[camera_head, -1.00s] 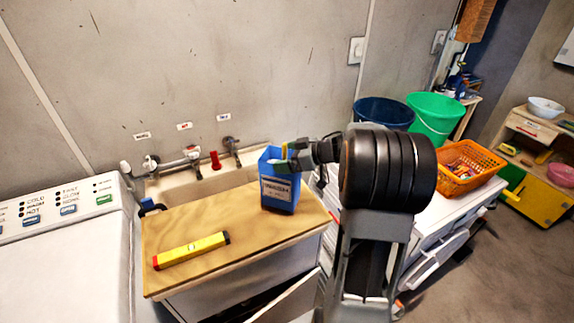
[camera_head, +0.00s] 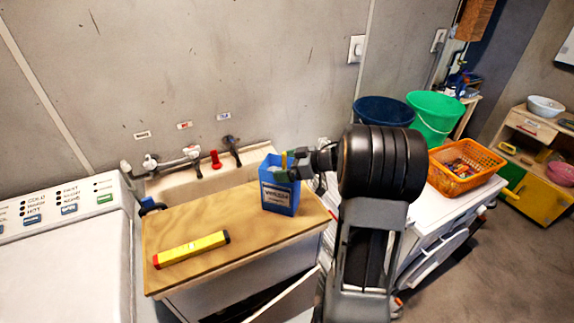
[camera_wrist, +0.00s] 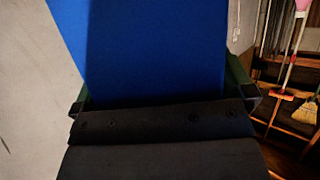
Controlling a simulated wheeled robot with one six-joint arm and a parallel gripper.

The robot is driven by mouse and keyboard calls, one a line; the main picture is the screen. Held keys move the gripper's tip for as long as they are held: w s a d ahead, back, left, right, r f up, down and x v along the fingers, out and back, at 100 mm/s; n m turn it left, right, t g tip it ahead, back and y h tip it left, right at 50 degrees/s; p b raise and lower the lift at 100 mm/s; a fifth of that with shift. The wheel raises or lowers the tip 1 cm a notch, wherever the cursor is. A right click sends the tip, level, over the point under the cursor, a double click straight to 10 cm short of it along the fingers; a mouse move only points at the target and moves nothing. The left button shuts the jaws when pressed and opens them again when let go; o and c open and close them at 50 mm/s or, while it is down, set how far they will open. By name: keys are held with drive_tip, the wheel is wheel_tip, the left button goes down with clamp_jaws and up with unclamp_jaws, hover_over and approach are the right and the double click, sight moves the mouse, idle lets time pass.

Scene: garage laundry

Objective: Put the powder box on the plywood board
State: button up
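The blue powder box (camera_head: 279,196), with a pale label on its front, is upright over the back right part of the plywood board (camera_head: 190,222). Its base appears to meet the board. My gripper (camera_head: 284,167) reaches in from the right at the upper part of the box. In the wrist view the blue side of the box (camera_wrist: 155,50) fills the space between the two green-edged fingers, so my gripper is shut on it. The far finger is partly hidden by the box in the head view.
A yellow level with red and black ends (camera_head: 191,249) lies on the board's front left. Behind the board are the sink (camera_head: 200,181) and taps. An orange basket (camera_head: 464,168), a navy bucket (camera_head: 383,112) and a green bucket (camera_head: 436,117) stand to the right. The board's middle is clear.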

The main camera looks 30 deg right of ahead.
drive_tip(key=shift+r, duration=0.2)
drive_tip(key=v, duration=1.1)
drive_tip(key=w+a+r+m+t+h, duration=0.3)
drive_tip(key=w+r+m+t+h, duration=0.25)
drive_tip(key=r+h, duration=0.45)
drive_tip(key=s+a+f+m+g, duration=0.1)
drive_tip(key=s+a+f+g, duration=0.4)
drive_tip(key=s, duration=0.4)
drive_tip(key=s+a+f+m+g, duration=0.2)
drive_tip(key=s+a+f+g, duration=0.3)
drive_tip(key=s+a, duration=0.5)
drive_tip(key=shift+a+f+y+b, duration=0.3)
drive_tip(key=shift+f+b, duration=0.15)
drive_tip(key=shift+f, duration=0.5)
drive_tip(key=shift+m+g, duration=0.25)
drive_tip(key=shift+c, duration=0.5)
